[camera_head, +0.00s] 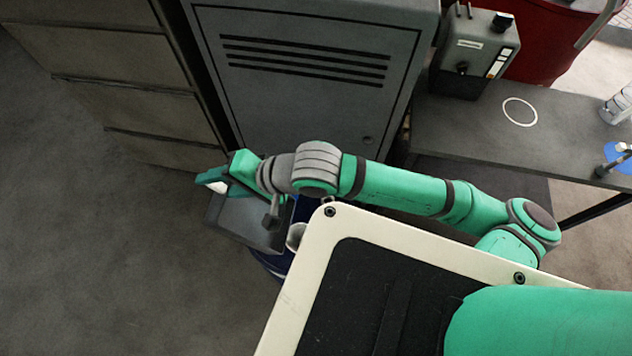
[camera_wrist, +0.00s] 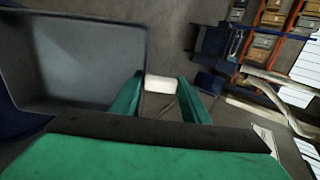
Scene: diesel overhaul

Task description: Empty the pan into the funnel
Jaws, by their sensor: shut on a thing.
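My gripper (camera_head: 228,178) is shut on the pan's pale handle (camera_head: 213,186), which also shows between the green fingers in the wrist view (camera_wrist: 159,84). The dark grey pan (camera_head: 246,222) hangs beside the gripper, over or close to a blue drum (camera_head: 270,262). The wrist view shows the pan's grey inside (camera_wrist: 85,60); I see no clear liquid there, and its exact tilt is hard to tell. A small pale curved rim (camera_head: 296,236), perhaps the funnel, shows just right of the pan. The pan and my own body hide most of it and the drum.
A grey louvred cabinet (camera_head: 300,60) stands right behind the arm. Drawers (camera_head: 130,95) stand to its left. A dark bench (camera_head: 470,125) at right holds a grey device (camera_head: 475,55). The floor (camera_head: 80,240) at left is clear.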

